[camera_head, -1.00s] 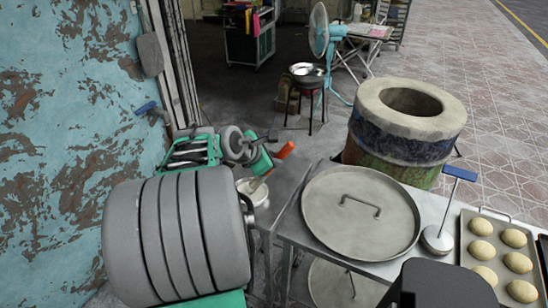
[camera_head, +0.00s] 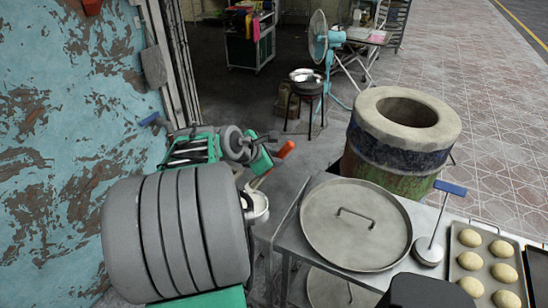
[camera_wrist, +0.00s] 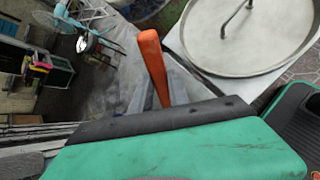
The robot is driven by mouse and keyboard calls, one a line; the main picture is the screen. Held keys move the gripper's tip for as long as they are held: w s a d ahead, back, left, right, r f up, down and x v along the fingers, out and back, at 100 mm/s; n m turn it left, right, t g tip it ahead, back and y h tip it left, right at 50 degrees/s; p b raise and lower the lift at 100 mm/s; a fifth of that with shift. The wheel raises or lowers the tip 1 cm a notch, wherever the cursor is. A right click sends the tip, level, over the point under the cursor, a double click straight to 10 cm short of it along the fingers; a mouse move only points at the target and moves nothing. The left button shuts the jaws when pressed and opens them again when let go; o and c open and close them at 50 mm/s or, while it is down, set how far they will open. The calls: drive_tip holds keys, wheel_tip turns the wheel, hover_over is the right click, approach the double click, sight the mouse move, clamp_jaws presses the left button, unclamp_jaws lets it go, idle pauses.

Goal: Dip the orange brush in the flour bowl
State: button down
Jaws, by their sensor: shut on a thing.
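The orange brush (camera_head: 285,150) is held tilted, its orange handle up and to the right in the head view. My gripper (camera_head: 267,168) is shut on the brush. In the wrist view the orange handle (camera_wrist: 151,55) sticks out beyond my green and black wrist, with the grey fingers around its lower part. The white flour bowl (camera_head: 257,210) is below and slightly left of the gripper, partly hidden by my arm. White flour shows inside it. The brush's lower end is close to the bowl's far rim; I cannot tell whether it touches the flour.
A metal table (camera_head: 290,225) right of the bowl carries a large round lid (camera_head: 325,235), a blue-handled press (camera_head: 430,250) and a tray of dough (camera_head: 480,255). The barrel oven (camera_head: 400,165) stands behind. A peeling blue wall (camera_head: 60,140) is at left.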

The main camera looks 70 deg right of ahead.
wheel_tip(320, 180, up, 10)
drive_tip(key=p, duration=0.7)
drive_tip(key=shift+p, duration=0.4)
drive_tip(key=shift+w, duration=0.1)
